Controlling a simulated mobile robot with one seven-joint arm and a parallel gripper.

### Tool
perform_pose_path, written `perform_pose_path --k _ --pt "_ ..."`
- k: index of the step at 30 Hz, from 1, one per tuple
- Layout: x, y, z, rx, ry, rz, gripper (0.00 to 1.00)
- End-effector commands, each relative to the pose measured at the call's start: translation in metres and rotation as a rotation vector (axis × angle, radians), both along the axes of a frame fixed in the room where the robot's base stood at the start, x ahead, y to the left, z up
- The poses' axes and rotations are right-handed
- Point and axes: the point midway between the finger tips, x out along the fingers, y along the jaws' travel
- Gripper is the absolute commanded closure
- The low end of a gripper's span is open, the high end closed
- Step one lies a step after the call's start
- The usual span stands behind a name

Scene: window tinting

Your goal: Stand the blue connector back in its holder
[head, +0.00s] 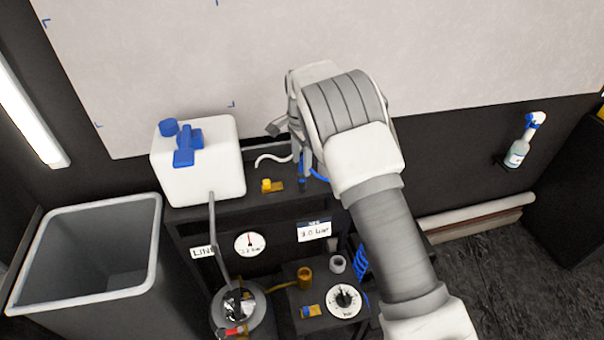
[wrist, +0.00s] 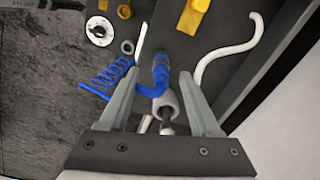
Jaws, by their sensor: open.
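The blue connector (wrist: 160,72) shows between the fingers of my gripper (wrist: 158,78) in the wrist view, with a blue hose curving from it. In the head view the connector (head: 302,184) is a small dark blue piece at the shelf's front, just below my gripper (head: 297,165). My gripper is open, with a finger on each side and gaps to the connector. A pale hollow cylinder (wrist: 168,104) lies close by between the fingers; I cannot tell whether it is the holder. My arm hides part of the shelf in the head view.
A white tank with a blue tap (head: 215,165) stands left on the shelf. A lower stand carries a dial (head: 344,301) and blue coiled hose (head: 361,260). A grey bin (head: 90,250) is at left.

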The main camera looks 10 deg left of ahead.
Motion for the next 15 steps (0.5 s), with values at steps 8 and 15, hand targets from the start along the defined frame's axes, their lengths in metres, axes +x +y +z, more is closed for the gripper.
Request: perform_pose_path --k 8,15 --pt "0.003 -0.002 -0.037 -0.002 0.002 -0.001 0.36" --pt "0.004 -0.001 -0.048 0.0 0.0 -0.001 0.36"
